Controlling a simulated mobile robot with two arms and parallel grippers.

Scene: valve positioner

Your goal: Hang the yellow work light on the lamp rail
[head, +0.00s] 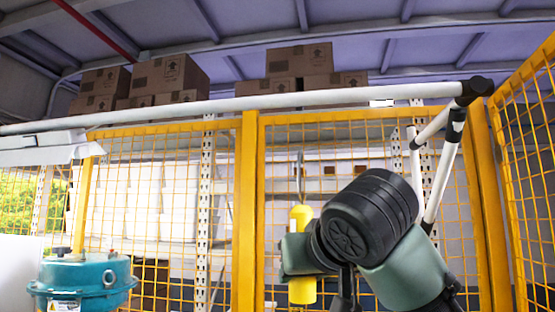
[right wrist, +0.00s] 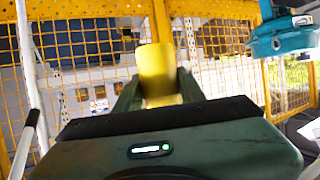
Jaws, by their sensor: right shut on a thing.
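The yellow work light (head: 302,218) is upright in the head view, with a thin grey hook (head: 300,172) on top. My right gripper (head: 300,255) is shut around its body; my dark wrist and arm hide part of it. In the right wrist view the yellow light (right wrist: 157,70) stands between the two green fingers of the right gripper (right wrist: 158,92). The lamp rail appears to be the long white tube (head: 300,100) across the upper head view. The hook shows below the tube and apart from it in the picture. My left gripper is not in view.
A yellow mesh fence (head: 250,200) stands behind, with shelving and cardboard boxes (head: 170,75) beyond it. A teal round-topped housing (head: 85,278) is at lower left; it also shows in the wrist view (right wrist: 283,38). A pale flat object (head: 45,148) is at left, below the tube.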

